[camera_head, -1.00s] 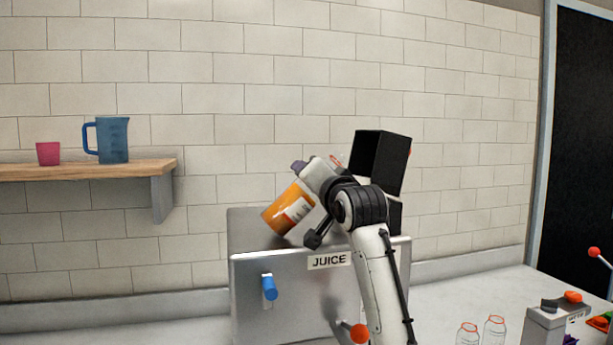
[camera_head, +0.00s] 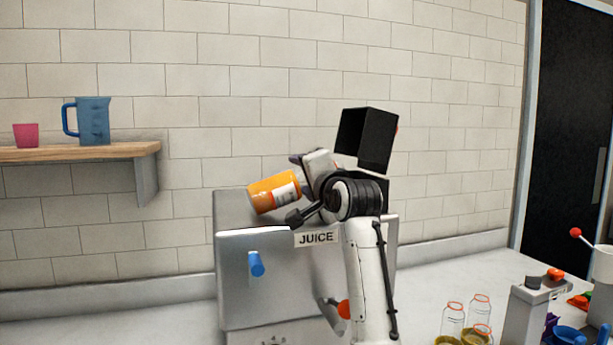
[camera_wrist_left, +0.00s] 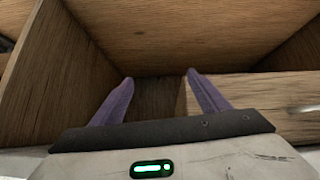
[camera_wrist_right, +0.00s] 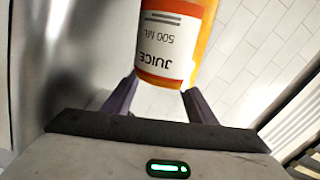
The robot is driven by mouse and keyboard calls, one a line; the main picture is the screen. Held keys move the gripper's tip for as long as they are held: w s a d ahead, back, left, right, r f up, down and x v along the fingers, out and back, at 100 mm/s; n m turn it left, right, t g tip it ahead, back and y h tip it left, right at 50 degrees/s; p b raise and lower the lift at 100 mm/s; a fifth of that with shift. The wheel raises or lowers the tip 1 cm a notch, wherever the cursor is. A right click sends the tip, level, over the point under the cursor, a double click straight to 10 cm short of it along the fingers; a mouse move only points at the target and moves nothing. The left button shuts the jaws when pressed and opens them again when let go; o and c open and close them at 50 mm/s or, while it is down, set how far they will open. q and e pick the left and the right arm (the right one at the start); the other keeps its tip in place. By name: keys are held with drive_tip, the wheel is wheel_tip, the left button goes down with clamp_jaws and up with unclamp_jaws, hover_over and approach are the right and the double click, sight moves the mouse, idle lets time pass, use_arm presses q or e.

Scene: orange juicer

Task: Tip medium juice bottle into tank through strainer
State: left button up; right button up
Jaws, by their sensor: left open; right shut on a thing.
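The orange juice bottle (camera_head: 273,192) has a white label and lies tilted close to horizontal above the metal tank (camera_head: 236,290) marked JUICE. My right gripper (camera_head: 302,170) is shut on the bottle. In the right wrist view the bottle (camera_wrist_right: 172,45) stands between the fingers (camera_wrist_right: 160,92), its label reading JUICE 500 ML upside down. I cannot make out the strainer or the bottle's mouth. My left gripper (camera_wrist_left: 160,76) is open and empty, facing a wooden compartment (camera_wrist_left: 150,30); it is outside the head view.
A blue tap (camera_head: 256,264) is on the tank's front. Several clear bottles with orange rims (camera_head: 453,320) stand on the counter at right, beside a grey device (camera_head: 530,310). A wooden shelf (camera_head: 60,153) at left holds a blue pitcher (camera_head: 94,122) and a pink cup (camera_head: 26,135).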

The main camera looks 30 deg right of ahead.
drive_tip(key=shift+a+m, duration=0.15)
drive_tip(key=shift+m, duration=0.45)
clamp_jaws()
drive_tip(key=shift+r+m, duration=0.3)
drive_tip(key=shift+m, duration=0.2)
drive_tip(key=shift+r+m+p, duration=0.4)
drive_tip(key=shift+r+p, duration=0.05)
drive_tip(key=shift+r, duration=0.05)
drive_tip(key=shift+r+m+p, duration=0.35)
drive_tip(key=shift+m+p, duration=0.3)
drive_tip(key=shift+m, duration=0.05)
drive_tip(key=shift+r+m+p, duration=0.35)
drive_tip(key=shift+m+p, duration=0.05)
drive_tip(key=shift+m, duration=0.3)
drive_tip(key=shift+s+d+r+m, duration=0.1)
drive_tip(key=shift+d+r+m, duration=0.25)
drive_tip(key=shift+m, duration=0.55)
drive_tip(key=shift+s+d+r+m, duration=0.15)
drive_tip(key=shift+r+m, duration=0.4)
drive_tip(key=shift+m, duration=0.35)
drive_tip(key=shift+w+d+r+m, duration=0.1)
drive_tip(key=shift+d+r+m, duration=0.25)
drive_tip(key=shift+m, duration=0.55)
drive_tip(key=shift+a+r, duration=0.1)
